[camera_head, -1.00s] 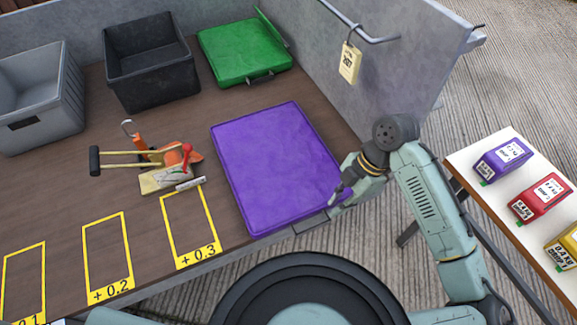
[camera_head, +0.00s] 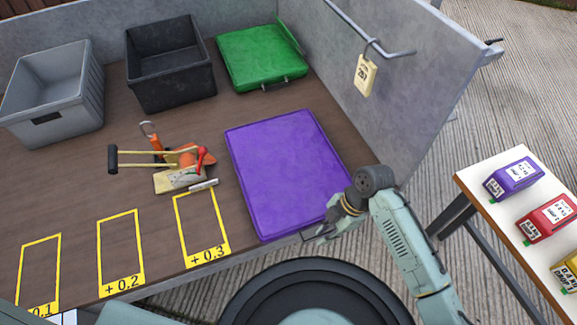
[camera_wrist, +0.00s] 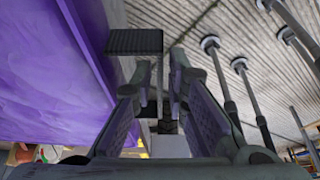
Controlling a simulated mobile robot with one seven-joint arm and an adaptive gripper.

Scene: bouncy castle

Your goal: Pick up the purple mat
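The purple mat (camera_head: 285,165) lies flat on the brown table, a thick rectangle with a raised rim. It also fills the upper left of the wrist view (camera_wrist: 45,70). A dark handle (camera_wrist: 133,42) sticks out from its edge in the wrist view. In the head view the handle is mostly hidden by my gripper (camera_head: 322,232), which is at the mat's front right edge. In the wrist view my gripper (camera_wrist: 160,72) has its two fingers apart, with a gap between them. The handle is near the fingertips; I cannot tell if they touch it.
A grey wall (camera_head: 400,90) with a hook and tag (camera_head: 365,75) stands right of the mat. A green mat (camera_head: 262,58), a black bin (camera_head: 170,95) and a grey bin (camera_head: 95,105) are behind. Tools (camera_head: 180,165) lie left. A side table (camera_head: 490,205) holds coloured packs.

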